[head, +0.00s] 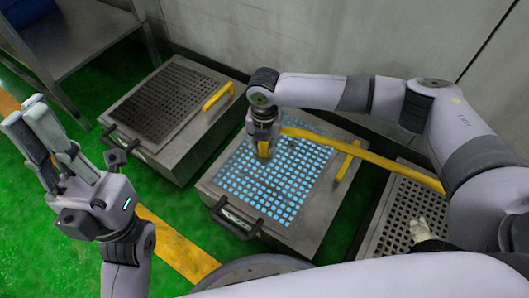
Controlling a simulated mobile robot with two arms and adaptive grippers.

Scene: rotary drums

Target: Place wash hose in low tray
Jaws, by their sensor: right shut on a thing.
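My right gripper (263,148) points down over the middle tray and is shut on a yellow piece, which I take to be the wash hose (263,150). A long yellow strip (380,161) runs from beside this gripper to the right, and I cannot tell whether it joins the held piece. The middle low tray (222,196) is a grey metal box with a perforated top showing bright blue squares. The held piece is at or just above that top; contact is unclear. My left gripper (25,112) is raised at the left, open and empty.
Another grey tray (190,135) with a dark grate and yellow handle (217,96) stands at the back left. A third grate (400,205) at the right bears a small pale object (420,230). A metal table (85,35) stands at upper left. Green floor is clear between.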

